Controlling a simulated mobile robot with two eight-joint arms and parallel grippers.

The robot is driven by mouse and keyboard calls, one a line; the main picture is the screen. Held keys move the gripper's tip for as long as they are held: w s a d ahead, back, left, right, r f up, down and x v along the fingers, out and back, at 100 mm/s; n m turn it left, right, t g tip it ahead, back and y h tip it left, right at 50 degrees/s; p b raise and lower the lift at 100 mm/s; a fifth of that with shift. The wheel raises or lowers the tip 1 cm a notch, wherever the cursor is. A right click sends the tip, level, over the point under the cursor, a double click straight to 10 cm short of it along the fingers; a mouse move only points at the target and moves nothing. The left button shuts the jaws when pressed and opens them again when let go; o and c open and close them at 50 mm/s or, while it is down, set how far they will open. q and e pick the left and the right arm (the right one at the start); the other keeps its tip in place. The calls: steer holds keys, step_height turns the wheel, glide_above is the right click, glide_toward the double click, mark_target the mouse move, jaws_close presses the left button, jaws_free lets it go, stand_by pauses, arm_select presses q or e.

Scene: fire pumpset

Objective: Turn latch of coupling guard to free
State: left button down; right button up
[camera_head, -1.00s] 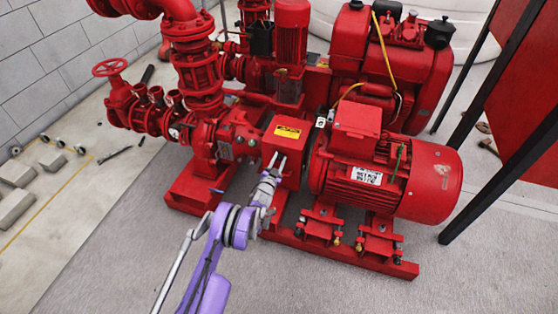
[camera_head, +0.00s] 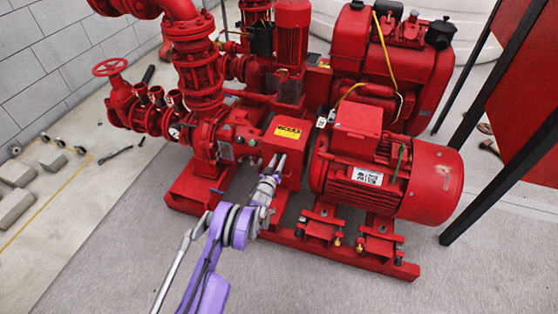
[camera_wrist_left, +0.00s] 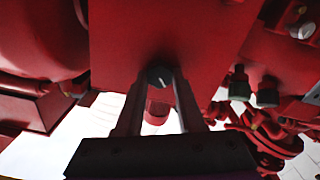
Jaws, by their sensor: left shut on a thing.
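The coupling guard (camera_head: 287,146) is a red box with a yellow label on top, between the pump and the electric motor. In the left wrist view its flat red face (camera_wrist_left: 125,45) fills the upper middle. The latch (camera_wrist_left: 159,76) is a small dark round knob with a light mark, low on that face. My left gripper (camera_head: 275,165) is at the front face of the guard. In the left wrist view, the fingertips (camera_wrist_left: 160,78) are shut on the latch, one on each side. The right gripper is not in view.
The red electric motor (camera_head: 430,180) stands close to the right of the guard. The pump and valve pipework (camera_head: 200,85) stand to the left. The red base frame (camera_head: 340,255) runs below. The grey floor (camera_head: 110,235) in front is clear.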

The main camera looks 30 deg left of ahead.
arm_select(q)
steer(key=n, duration=0.5)
steer(key=shift+f+n, duration=0.1)
steer(key=shift+n, duration=0.2)
steer(key=shift+f+n, duration=0.1)
steer(key=shift+n, duration=2)
steer(key=c, duration=0.5)
jaws_free()
steer(key=shift+s, duration=0.1)
steer(key=p+v, duration=0.2)
steer(key=v, duration=0.8)
steer(key=shift+s, duration=0.4)
